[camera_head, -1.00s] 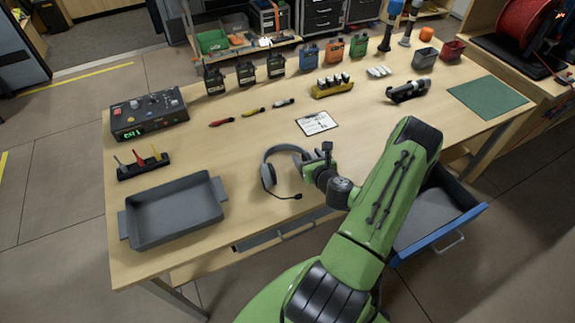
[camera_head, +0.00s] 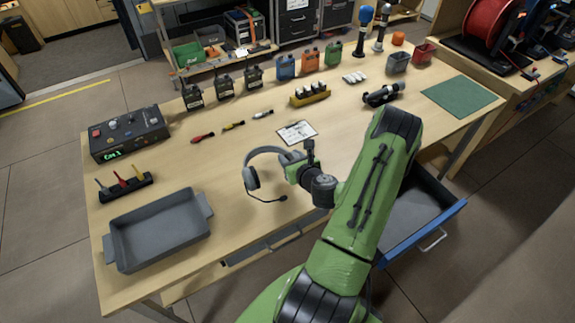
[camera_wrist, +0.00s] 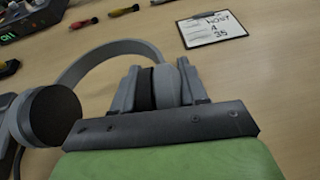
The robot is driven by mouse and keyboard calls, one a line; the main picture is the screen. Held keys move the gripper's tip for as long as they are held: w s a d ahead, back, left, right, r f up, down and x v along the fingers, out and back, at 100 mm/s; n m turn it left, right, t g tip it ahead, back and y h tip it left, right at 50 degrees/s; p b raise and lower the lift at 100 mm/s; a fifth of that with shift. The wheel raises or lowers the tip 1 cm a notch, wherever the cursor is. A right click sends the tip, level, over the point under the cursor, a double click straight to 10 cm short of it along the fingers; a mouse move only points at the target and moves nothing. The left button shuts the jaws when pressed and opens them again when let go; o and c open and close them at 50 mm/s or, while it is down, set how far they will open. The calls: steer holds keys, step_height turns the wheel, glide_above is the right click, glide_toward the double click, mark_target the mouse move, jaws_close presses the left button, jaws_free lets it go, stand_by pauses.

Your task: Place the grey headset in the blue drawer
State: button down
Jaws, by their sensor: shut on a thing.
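The grey headset (camera_head: 251,178) is at the middle of the wooden table, its headband arched and its microphone boom reaching toward the front. My gripper (camera_head: 292,160) is shut on the headset's right ear cup. In the wrist view, the gripper fingers (camera_wrist: 157,88) clasp that ear cup, and the other ear cup (camera_wrist: 50,115) hangs to the left. I cannot tell whether the headset still touches the table. The blue drawer (camera_head: 432,228) is pulled open under the table's right side. Its visible inside is empty, and my arm hides part of it.
A grey tray (camera_head: 112,243) stands at the table's front left. A clipboard (camera_head: 297,132) lies just behind the headset. A green mat (camera_head: 458,97) lies at the right.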

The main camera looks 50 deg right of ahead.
step_height(320, 180, up, 6)
steer(key=shift+f+p, duration=0.1)
steer(key=shift+p, duration=0.8)
